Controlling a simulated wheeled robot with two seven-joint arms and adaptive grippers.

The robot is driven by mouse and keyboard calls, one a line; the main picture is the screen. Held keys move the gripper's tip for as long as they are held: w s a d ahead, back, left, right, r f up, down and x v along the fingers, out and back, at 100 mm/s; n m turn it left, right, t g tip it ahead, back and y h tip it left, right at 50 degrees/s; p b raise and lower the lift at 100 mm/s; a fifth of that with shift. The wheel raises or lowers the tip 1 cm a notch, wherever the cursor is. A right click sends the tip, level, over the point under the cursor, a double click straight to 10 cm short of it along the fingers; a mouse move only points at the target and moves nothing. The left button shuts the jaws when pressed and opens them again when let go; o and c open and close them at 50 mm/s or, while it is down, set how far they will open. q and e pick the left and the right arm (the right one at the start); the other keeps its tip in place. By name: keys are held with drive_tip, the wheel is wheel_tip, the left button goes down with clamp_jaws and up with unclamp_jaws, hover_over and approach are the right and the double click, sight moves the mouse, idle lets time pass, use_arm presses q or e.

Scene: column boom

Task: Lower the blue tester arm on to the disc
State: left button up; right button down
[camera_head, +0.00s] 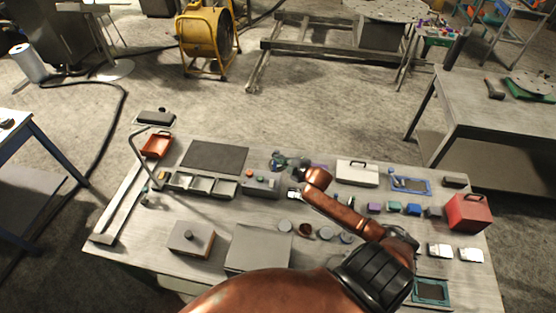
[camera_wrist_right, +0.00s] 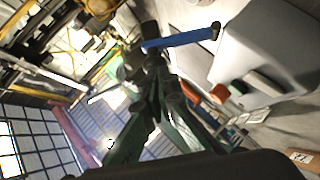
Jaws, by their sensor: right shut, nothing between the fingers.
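The blue tester arm (camera_wrist_right: 180,39) shows in the right wrist view as a bar with a dark knob at its right end. Its left end is beside the tips of my right gripper (camera_wrist_right: 151,57), whose dark green fingers are closed with nothing between them. I cannot tell whether the tips touch the bar. In the head view my right gripper (camera_head: 286,161) is small, beyond the copper arm links near the table's back edge, and the blue arm is not clear there. Small grey round pieces (camera_head: 285,226) lie on the table; I cannot tell which is the disc. My left gripper is out of view.
The grey table (camera_head: 130,238) holds a red tray (camera_head: 157,146), a dark mat (camera_head: 215,157), a divided tray (camera_head: 200,184), a white case (camera_head: 357,173) and a red box (camera_head: 467,212). A bent metal lamp-like post (camera_head: 143,160) rises at the left. Small blocks crowd the right side.

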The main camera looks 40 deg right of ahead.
drive_tip(key=shift+w+d, duration=0.25)
drive_tip(key=shift+d+g, duration=0.1)
drive_tip(key=shift+g, duration=0.2)
drive_tip(key=w+d+f+b, duration=0.4)
drive_tip(key=w+d, duration=0.1)
drive_tip(key=d, duration=0.1)
drive_tip(key=shift+m+y, duration=0.3)
drive_tip(key=shift+m, duration=0.1)
idle(0.4)
idle(0.5)
